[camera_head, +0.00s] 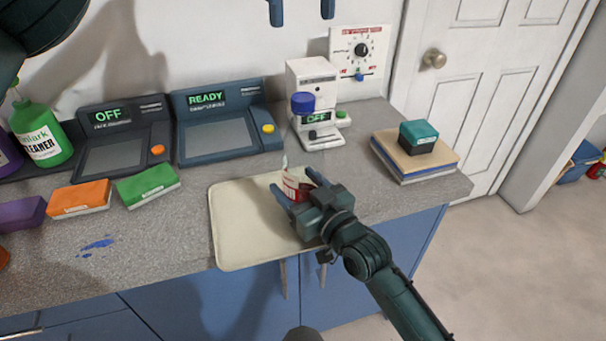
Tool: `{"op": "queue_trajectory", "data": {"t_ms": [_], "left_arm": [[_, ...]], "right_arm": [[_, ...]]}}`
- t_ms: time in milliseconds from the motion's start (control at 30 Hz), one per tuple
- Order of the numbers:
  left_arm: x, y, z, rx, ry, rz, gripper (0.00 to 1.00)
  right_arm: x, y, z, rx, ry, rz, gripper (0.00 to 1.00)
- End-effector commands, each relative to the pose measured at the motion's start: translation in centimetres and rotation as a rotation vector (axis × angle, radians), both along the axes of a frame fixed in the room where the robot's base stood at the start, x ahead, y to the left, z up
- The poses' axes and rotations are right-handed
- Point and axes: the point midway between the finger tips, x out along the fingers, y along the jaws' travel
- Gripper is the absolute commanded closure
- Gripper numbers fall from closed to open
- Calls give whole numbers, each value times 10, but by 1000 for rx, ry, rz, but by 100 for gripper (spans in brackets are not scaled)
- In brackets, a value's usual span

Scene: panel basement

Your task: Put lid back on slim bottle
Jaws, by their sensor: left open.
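A slim red and white bottle (294,183) with a narrow pale tip stands on the cream tray. My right gripper (291,179) comes from the lower right with one finger on each side of the bottle. I cannot tell whether the fingers press on it. A dark blue cylinder (303,102), perhaps the lid, shows in front of the white machine. I cannot tell what supports it. Two blue fingertips of my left gripper (301,14) hang at the top edge, spread apart with nothing between them. The rest of that gripper is out of view.
The white machine (318,80) and two dark consoles (225,137) stand along the wall. The cream tray (232,235) lies at the counter's front edge. A stack with a teal block (418,132) sits right. A green cleaner bottle (42,135) and coloured blocks are left.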

Motion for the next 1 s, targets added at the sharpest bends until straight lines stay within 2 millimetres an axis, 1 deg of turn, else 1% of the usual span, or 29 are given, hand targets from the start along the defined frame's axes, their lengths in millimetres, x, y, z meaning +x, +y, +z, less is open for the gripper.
{"op": "queue_trajectory", "data": {"t_ms": [267,300,500,600,867,1000], "left_arm": [[0,0,1,0,-1,0,44],[0,0,1,0,-1,0,44],[0,0,1,0,0,0,44],[0,0,1,0,0,0,44],[0,0,1,0,0,0,44],[0,0,1,0,0,0,44]], "right_arm": [[0,0,0,-1,1,0,99],[0,0,0,-1,1,0,33],[0,0,0,0,0,0,17],[0,0,0,0,0,0,10],[-2,-1,0,-1,1,0,10],[-15,-10,-1,-1,1,0,10]]}}
